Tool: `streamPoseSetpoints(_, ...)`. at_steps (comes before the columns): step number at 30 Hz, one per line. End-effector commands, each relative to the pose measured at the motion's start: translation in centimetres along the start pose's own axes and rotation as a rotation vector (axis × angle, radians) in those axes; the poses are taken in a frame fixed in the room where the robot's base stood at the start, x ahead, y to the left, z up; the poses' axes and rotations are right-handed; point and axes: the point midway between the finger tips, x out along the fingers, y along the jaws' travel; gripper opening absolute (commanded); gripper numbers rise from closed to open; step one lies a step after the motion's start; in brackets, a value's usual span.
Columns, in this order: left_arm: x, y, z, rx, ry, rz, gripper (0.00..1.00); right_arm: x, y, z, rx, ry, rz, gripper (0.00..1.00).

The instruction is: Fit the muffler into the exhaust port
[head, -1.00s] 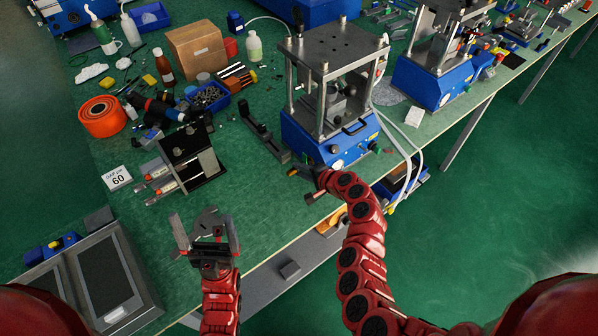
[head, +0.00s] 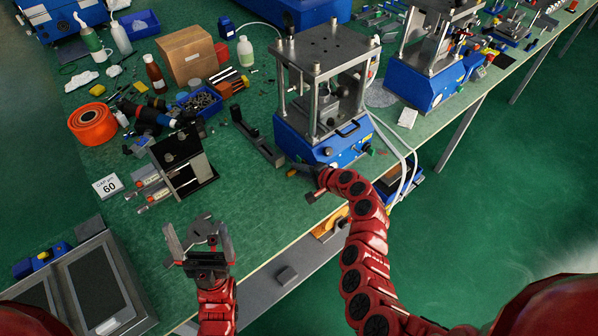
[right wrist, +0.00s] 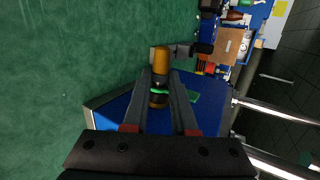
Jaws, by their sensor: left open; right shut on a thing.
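The muffler (right wrist: 160,62) is a bronze-coloured cylinder seen between the fingertips of my right gripper (right wrist: 162,82) in the right wrist view. That gripper is shut on it. A green ring and a dark band show behind it between the fingers. I cannot pick out the exhaust port with certainty.
A dark rail (head: 258,140) lies left of the press. A black fixture (head: 185,162) and a "60" card (head: 107,187) stand further left. Pale hoses (head: 405,150) hang at the press's right. A grey two-panel unit (head: 88,285) is at lower left. Mat between fixture and front edge is clear.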

Motion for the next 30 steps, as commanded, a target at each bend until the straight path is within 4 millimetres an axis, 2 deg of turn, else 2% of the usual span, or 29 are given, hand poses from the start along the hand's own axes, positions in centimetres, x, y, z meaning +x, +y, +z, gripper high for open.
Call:
streamPoseSetpoints(2, 0.0, 0.0, 0.0, 0.000, 0.000, 0.000, 1.00, -0.1, -0.1, -0.3, -0.001, 0.007, -0.002, 0.00)
streamPoseSetpoints(3, 0.0, 0.0, 0.0, 0.000, 0.000, 0.000, 1.00, -0.1, -0.1, -0.3, -0.001, 0.008, -0.002, 0.29)
streamPoseSetpoints(8, 0.0, 0.0, 0.0, 0.000, 0.000, 0.000, 1.00, -0.1, -0.1, -0.3, -0.001, 0.007, -0.002, 0.58)
streamPoseSetpoints(9, 0.0, 0.0, 0.0, 0.000, 0.000, 0.000, 1.00, -0.1, -0.2, -0.3, -0.001, 0.007, -0.003, 0.60)
streamPoseSetpoints(20, -0.1, 0.0, 0.0, 0.000, 0.000, 0.000, 1.00, -0.5, -0.3, -0.2, -0.001, 0.005, -0.008, 0.60)
streamPoseSetpoints(30, -1.1, 0.1, 0.2, 0.000, 0.000, 0.000, 1.00, -4.4, -0.1, -0.4, -0.002, 0.011, -0.007, 0.60)
